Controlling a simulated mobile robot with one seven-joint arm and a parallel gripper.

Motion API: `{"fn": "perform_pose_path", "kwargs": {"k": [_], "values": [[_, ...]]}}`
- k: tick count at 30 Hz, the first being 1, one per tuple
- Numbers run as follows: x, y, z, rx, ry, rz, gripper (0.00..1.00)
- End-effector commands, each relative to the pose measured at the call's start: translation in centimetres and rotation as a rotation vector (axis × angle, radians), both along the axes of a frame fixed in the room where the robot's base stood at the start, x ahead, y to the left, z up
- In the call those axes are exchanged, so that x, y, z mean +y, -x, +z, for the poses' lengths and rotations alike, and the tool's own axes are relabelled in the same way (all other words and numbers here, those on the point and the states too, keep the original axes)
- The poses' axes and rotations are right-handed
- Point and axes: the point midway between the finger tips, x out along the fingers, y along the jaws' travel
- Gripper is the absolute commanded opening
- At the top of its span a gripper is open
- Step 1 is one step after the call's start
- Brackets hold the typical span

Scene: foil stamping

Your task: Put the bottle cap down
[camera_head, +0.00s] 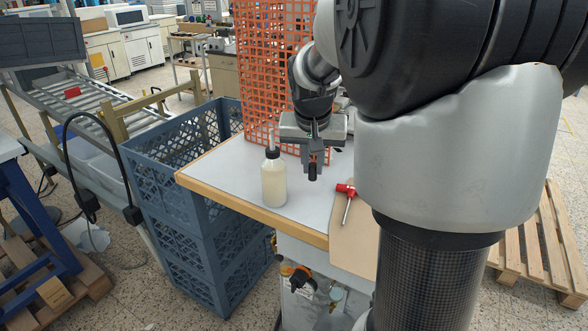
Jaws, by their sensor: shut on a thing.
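My gripper (313,168) is above the light table top, pointing down. It is shut on a small dark piece at its fingertips, which I take to be the bottle cap (312,174). The fingers are dark and hide part of it. The cap appears a little above the table, though the gap is hard to judge. The bottle (273,183) stands upright to the left of my gripper, apart from it. It is translucent with pale contents, a black collar and a thin pale nozzle pointing up.
An orange grid panel (262,70) stands behind. Blue crates (180,150) are stacked at the left. The table's left part is clear.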

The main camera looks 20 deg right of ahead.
Motion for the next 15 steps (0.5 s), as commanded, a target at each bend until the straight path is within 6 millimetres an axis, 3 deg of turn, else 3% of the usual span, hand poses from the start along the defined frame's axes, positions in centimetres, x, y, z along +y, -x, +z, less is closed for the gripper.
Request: {"fn": "perform_pose_path", "kwargs": {"k": [8, 15], "values": [[0.0, 0.0, -3.5, 0.002, 0.0, 0.001, 0.0], [0.0, 0.0, -3.7, 0.0, 0.0, 0.0, 0.0]]}}
